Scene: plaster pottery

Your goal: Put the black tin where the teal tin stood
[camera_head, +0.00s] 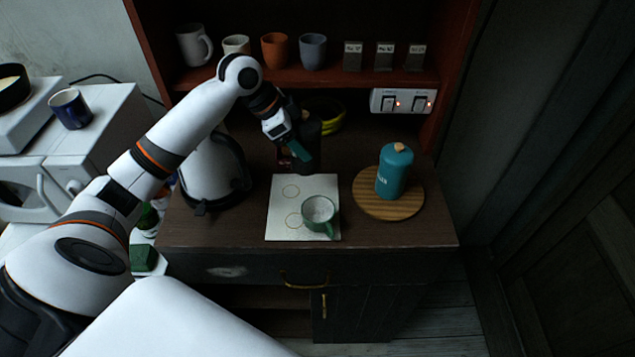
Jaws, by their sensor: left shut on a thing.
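The teal tin (394,172) with a light knob on its lid stands upright on the round wooden board (413,208) at the right of the cabinet top. The black tin (311,135) is at the back of the cabinet top, behind the white sheet, partly hidden by my gripper and hard to make out against the dark wood. My left gripper (296,155) reaches it from the upper left and is shut on it. Whether the tin touches the surface I cannot tell. My right gripper is not in view.
A green mug (319,213) stands on the white sheet (283,215) marked with circles. A white kettle-like appliance (212,170) stands left. Yellow fruit (331,118) lies behind. Mugs (274,50) and small boxes line the shelf (350,77) above.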

